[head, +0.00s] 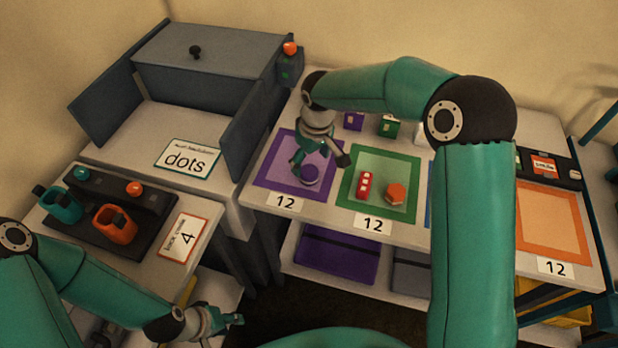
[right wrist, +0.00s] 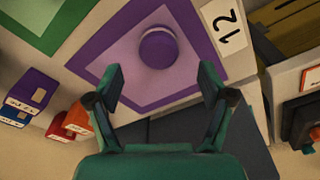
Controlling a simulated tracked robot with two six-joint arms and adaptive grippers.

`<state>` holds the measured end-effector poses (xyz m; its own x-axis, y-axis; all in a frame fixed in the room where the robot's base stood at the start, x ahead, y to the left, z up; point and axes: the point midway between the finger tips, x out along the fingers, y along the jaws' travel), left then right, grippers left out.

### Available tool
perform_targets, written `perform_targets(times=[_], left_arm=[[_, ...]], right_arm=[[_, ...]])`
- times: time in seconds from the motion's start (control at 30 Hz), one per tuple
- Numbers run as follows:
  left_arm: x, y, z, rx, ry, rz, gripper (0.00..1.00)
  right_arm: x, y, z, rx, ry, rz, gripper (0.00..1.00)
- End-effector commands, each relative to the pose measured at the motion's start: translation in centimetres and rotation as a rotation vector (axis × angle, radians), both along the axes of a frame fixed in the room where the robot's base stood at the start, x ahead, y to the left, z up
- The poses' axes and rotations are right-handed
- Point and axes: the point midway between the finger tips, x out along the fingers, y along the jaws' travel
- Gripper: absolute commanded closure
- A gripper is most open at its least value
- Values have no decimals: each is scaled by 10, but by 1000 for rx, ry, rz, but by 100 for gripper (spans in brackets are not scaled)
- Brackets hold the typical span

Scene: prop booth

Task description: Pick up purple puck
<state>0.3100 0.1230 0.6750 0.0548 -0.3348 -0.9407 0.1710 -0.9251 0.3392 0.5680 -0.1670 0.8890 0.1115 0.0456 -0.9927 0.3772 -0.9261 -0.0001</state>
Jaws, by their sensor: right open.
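The purple puck (head: 309,175) lies on the purple-bordered mat (head: 268,176) on the table. In the right wrist view the puck (right wrist: 159,49) shows as a round disc on the lilac middle of the mat (right wrist: 190,72). My right gripper (head: 319,163) is over this mat, close to the puck. In the wrist view its fingers (right wrist: 160,80) are spread apart with nothing between them, and the puck appears beyond the tips, roughly centred. My left gripper (head: 236,319) is low at the lower left, away from the puck; its finger opening is too small to judge.
A green mat (head: 413,183) with a red block (head: 365,186) and an orange hexagonal piece (head: 396,194) lies right of the purple mat. Small purple (head: 353,121) and green (head: 388,128) boxes stand behind. A grey panel (head: 240,130) rises to the left.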

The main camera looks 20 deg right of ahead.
Motion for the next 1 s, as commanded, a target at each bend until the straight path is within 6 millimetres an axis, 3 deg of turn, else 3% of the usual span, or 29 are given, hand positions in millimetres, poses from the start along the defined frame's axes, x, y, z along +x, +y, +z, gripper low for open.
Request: perform_targets(times=[0.33, 0.63, 1.0], left_arm=[[0, 0, -26, 0, 0, 0, 60], [0, 0, -26, 0, 0, 0, 60], [0, 0, -26, 0, 0, 0, 60]], right_arm=[[6, 0, -46, 1, 1, -2, 19], [7, 0, -49, 1, 0, -1, 19], [7, 1, -49, 1, 0, -1, 79]])
